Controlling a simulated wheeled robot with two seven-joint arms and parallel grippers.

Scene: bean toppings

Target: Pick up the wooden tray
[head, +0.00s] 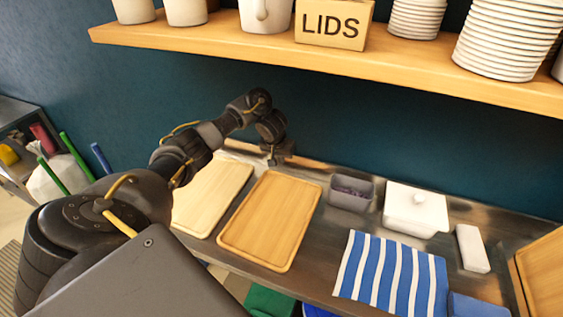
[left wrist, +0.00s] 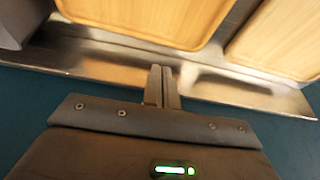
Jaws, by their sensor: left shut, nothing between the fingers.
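A wooden tray (head: 270,222) with a raised rim lies flat on the metal counter, in the middle of the head view. A paler wooden tray or board (head: 212,196) lies to its left, partly hidden by my left arm. My left gripper (head: 274,160) is just beyond the far edge of the middle tray, near the back wall, shut and empty. In the left wrist view its closed fingers (left wrist: 163,85) are over the counter's back strip, apart from the rimmed tray (left wrist: 150,18) and the other tray (left wrist: 282,42). My right gripper is out of view.
A grey container (head: 350,193), a white lidded dish (head: 415,209), a striped cloth (head: 392,275) and a white block (head: 472,248) are to the right. Another wooden tray (head: 545,275) is at the far right. A wooden shelf (head: 200,42) with crockery hangs above.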

